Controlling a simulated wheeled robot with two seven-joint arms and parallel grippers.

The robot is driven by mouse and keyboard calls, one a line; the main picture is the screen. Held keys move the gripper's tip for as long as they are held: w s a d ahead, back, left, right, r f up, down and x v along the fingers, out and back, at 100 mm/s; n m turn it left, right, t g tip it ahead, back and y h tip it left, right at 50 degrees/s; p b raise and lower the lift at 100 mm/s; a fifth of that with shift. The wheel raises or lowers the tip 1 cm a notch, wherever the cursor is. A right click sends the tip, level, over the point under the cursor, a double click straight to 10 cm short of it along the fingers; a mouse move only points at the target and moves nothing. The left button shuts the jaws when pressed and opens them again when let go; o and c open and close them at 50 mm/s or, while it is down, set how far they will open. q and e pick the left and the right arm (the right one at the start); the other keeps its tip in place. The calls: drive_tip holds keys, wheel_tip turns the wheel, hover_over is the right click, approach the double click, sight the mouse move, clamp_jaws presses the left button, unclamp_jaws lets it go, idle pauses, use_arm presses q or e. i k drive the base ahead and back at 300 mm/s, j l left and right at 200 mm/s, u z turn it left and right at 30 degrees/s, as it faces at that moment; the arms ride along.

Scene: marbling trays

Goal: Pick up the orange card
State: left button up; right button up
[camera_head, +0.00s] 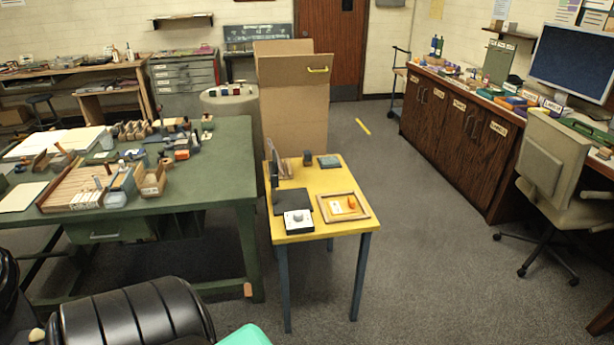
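A small orange piece (351,202) lies inside a shallow wooden-framed tray (325,212) on a yellow-topped table (312,178). It looks like the orange card, but it is too small to tell its exact shape. A pale card-like piece (336,207) lies to its left in the same tray. A flat salmon-orange piece (248,290) also shows low by the near right leg of the green table; I cannot tell whether it hangs or lies there. Neither of my grippers is in view.
A cluttered green table (225,160) is close on the left. A tall cardboard box (295,110) stands behind. Grey floor (430,240) is clear to the right.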

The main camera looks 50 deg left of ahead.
sight(348, 206)
drive_tip(key=u, duration=1.35)
drive_tip(key=i+z, duration=0.4)
drive_tip(key=i, duration=0.2)
